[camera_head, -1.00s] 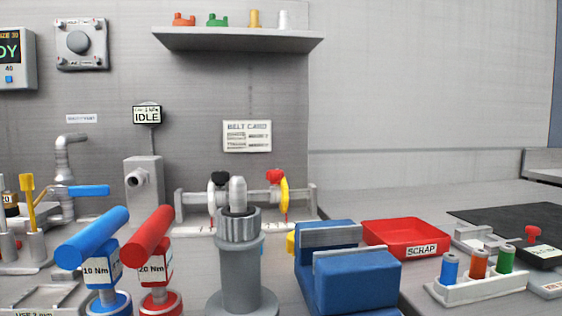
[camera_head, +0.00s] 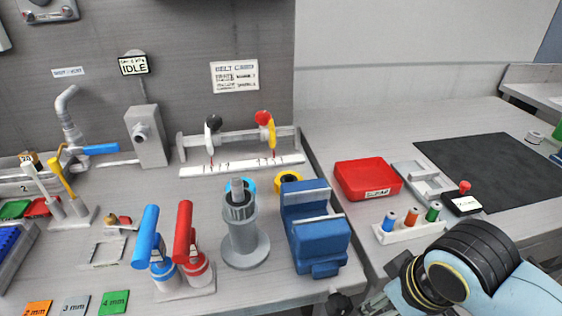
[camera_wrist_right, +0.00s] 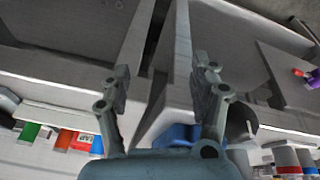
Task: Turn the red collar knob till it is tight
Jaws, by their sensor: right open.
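A red knob (camera_head: 264,117) sits on top of a yellow collar (camera_head: 271,133), on the bar of a grey stand (camera_head: 240,148) against the back wall. A matching black knob (camera_head: 213,122) sits on a pale collar to its left. I cannot tell how tight the red knob is. My right arm comes in at the lower right of the head view, far in front of the stand. My right gripper (camera_wrist_right: 160,72) shows in the right wrist view with its fingers apart and nothing between them. The left gripper is not in view.
A grey post (camera_head: 241,240) and a blue vise (camera_head: 314,230) stand in front of the rig. Blue and red torque tools (camera_head: 183,232) stand left of the post. A red scrap bin (camera_head: 366,180) and a black mat (camera_head: 486,170) lie at right.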

